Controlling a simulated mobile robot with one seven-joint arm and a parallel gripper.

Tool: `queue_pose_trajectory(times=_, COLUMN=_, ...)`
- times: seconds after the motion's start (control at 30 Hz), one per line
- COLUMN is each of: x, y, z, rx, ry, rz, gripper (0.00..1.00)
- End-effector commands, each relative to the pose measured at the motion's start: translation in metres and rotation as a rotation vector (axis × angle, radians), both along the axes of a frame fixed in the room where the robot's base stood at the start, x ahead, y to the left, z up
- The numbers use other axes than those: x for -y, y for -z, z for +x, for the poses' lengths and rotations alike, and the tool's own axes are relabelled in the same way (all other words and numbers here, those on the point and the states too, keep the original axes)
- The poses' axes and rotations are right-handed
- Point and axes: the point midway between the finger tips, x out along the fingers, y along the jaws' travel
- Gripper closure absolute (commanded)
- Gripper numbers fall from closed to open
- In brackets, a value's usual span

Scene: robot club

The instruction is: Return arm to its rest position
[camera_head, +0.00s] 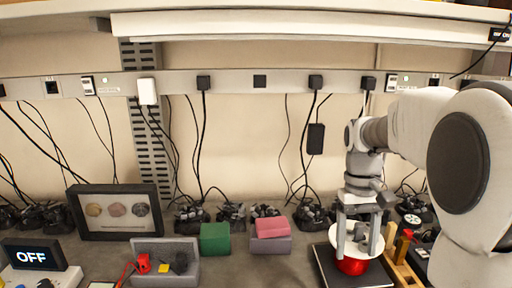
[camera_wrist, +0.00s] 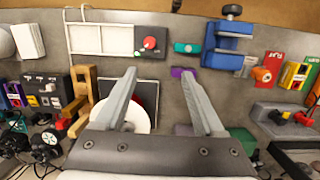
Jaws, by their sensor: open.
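My gripper (camera_head: 352,246) is at the right in the head view, pointing down, with its two fingers apart. In the wrist view my gripper (camera_wrist: 158,72) is open, with nothing held between the fingers. A white disc on a red round base (camera_head: 351,266) stands on a black plate (camera_head: 330,264) behind and below the fingers. In the wrist view the white disc (camera_wrist: 112,113) lies mostly beyond the left finger, which hides part of it. I cannot tell whether a finger touches it.
A wooden stand (camera_head: 401,262) is close right of the plate. Green (camera_head: 215,238) and pink (camera_head: 271,227) blocks, a framed display (camera_head: 119,211) and a grey bin (camera_head: 165,275) stand to the left. Cables hang along the wall. A shelf (camera_head: 300,24) spans above.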

Motion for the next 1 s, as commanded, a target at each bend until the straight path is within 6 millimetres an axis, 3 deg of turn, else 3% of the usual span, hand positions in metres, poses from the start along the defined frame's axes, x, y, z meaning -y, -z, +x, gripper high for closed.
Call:
queue_pose_trajectory(times=0.1, x=-0.014, y=-0.018, z=-0.023, rx=0.097, ry=-0.002, rz=-0.002, gripper=0.29)
queue_pose_trajectory(times=0.4, x=-0.043, y=-0.041, z=-0.078, rx=0.325, ry=-0.001, rz=0.000, gripper=0.29)
queue_pose_trajectory(times=0.7, x=-0.065, y=-0.040, z=-0.131, rx=0.546, ry=0.002, rz=0.010, gripper=0.29)
queue_pose_trajectory(times=1.0, x=-0.074, y=-0.030, z=-0.156, rx=0.665, ry=0.008, rz=0.021, gripper=0.29)
